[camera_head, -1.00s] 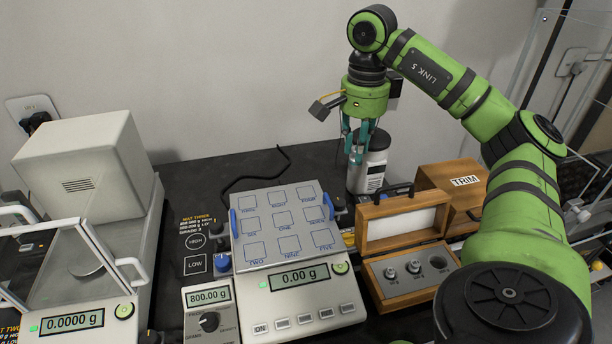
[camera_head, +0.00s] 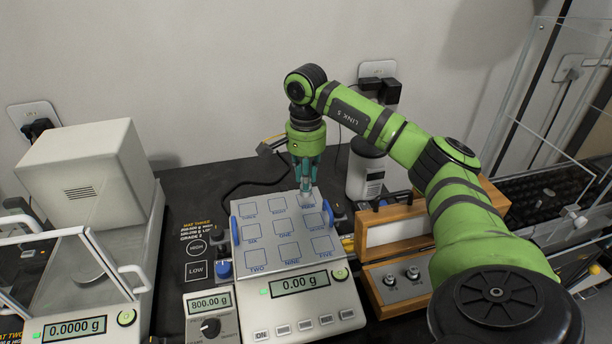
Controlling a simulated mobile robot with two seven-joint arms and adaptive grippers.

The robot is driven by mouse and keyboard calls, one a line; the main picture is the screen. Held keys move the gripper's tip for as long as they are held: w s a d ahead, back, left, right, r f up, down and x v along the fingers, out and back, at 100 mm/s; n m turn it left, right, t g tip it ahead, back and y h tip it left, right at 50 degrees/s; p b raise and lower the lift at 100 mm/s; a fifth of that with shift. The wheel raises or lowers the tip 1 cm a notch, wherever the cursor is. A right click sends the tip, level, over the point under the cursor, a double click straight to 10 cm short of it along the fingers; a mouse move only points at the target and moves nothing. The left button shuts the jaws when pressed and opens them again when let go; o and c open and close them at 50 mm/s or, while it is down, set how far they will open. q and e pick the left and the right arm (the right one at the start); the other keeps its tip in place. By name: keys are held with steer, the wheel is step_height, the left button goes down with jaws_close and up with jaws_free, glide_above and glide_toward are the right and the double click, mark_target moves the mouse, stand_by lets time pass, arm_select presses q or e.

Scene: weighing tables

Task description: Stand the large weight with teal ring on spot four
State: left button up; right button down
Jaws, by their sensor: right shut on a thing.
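My right gripper (camera_head: 305,188) points down over the back right spot of the balance's square plate (camera_head: 264,232). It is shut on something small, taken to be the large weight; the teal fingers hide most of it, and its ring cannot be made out. I cannot tell whether it touches the plate. The plate has labelled squares in three rows; the back right label is too small to read surely. The balance display (camera_head: 299,283) reads 0.00 g. My left gripper is not in view.
A wooden weight box (camera_head: 398,234) with its lid raised stands right of the balance, two silver weights (camera_head: 413,274) showing. A white bottle (camera_head: 366,172) stands behind. My arm covers the box's right side.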

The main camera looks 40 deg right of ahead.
steer(key=shift+f, duration=0.7)
steer(key=shift+f, duration=0.2)
steer(key=c, duration=1.1)
jaws_free()
steer(key=shift+r, duration=0.1)
